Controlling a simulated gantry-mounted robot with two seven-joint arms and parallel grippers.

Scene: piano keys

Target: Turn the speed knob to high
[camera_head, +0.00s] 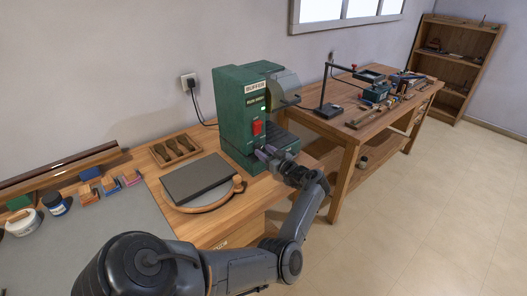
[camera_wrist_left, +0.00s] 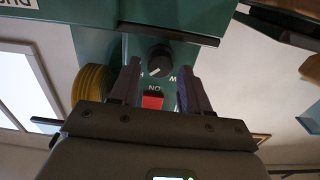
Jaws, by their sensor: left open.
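The green buffer machine (camera_head: 240,105) stands on the bench, with a red ON switch (camera_head: 257,128) on its front. In the left wrist view the round black speed knob (camera_wrist_left: 159,62) sits on the green face, just past the red switch (camera_wrist_left: 152,102). A white mark shows on the knob, with part of its lettering beside it. My left gripper (camera_head: 265,153) is low at the machine's front. In the wrist view its two open fingers (camera_wrist_left: 158,85) point at the knob, one to each side; I cannot tell whether they touch it. The knob is hidden in the head view. My right gripper is out of view.
A dark flat slab (camera_head: 197,178) and a curved wooden-handled tool (camera_head: 215,200) lie in front of the machine. A wooden tray (camera_head: 175,150) is to its left. A yellow wheel (camera_wrist_left: 92,92) shows beside the fingers. A second workbench (camera_head: 345,150) stands to the right.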

